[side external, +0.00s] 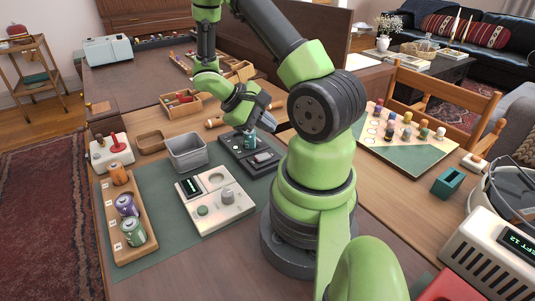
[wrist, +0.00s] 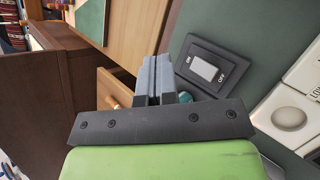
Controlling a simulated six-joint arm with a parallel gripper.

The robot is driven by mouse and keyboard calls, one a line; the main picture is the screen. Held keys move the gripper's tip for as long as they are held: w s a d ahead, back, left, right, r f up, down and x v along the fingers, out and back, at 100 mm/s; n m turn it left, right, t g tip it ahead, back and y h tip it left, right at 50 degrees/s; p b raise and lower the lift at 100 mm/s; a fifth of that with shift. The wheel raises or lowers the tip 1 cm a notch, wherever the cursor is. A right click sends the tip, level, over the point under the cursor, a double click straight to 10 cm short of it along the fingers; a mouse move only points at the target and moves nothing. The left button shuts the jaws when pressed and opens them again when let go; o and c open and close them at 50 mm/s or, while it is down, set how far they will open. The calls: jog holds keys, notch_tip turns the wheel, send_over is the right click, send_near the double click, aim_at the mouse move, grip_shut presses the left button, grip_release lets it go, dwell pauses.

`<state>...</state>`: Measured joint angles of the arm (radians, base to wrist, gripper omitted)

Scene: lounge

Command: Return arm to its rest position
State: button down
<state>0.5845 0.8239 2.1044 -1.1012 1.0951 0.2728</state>
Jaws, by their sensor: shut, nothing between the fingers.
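My gripper (side external: 256,104) is raised over the far side of the work table, above the dark switch panel (side external: 232,146). In the wrist view its two grey fingers (wrist: 160,78) are together with nothing between them. The green arm is bent, with its base at the table's near middle. The wrist view also shows an ON/OFF rocker switch (wrist: 206,71) to the right of the fingers, apart from them.
A board of colored pegs (side external: 382,147) lies to the right. A small teal block (side external: 448,181) is farther right.

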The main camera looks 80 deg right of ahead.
dwell(0.3)
jog(key=w+a+r+t+y, duration=0.2)
jog(key=a+r+t+y, duration=0.3)
jog(key=a+r+t, duration=1)
jog(key=a+r, duration=0.6)
jog(key=a, duration=0.1)
jog(key=shift+w+n+t, duration=0.4)
jog(key=shift+r, duration=0.1)
